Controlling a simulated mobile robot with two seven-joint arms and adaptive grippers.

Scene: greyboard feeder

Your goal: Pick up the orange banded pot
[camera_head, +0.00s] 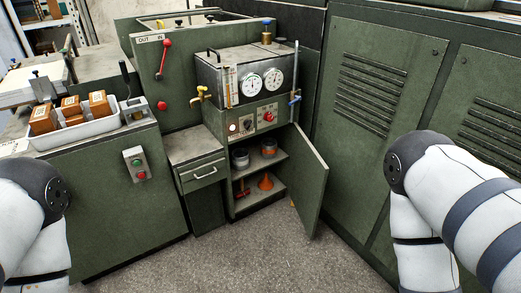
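A small grey pot with an orange-brown band (269,147) stands on the upper shelf of the open cabinet under the gauge unit. It is small in the view, and its fine detail is hard to tell. A plain grey pot (240,158) stands to its left on the same shelf. Parts of both my arms show at the left and right edges, far from the cabinet. Neither gripper is in view.
The cabinet door (308,182) stands open to the right of the shelves. An orange funnel-like thing (265,182) and a red item (241,189) are on the lower shelf. A drawer unit (199,174) adjoins at left. The floor (230,255) in front is clear.

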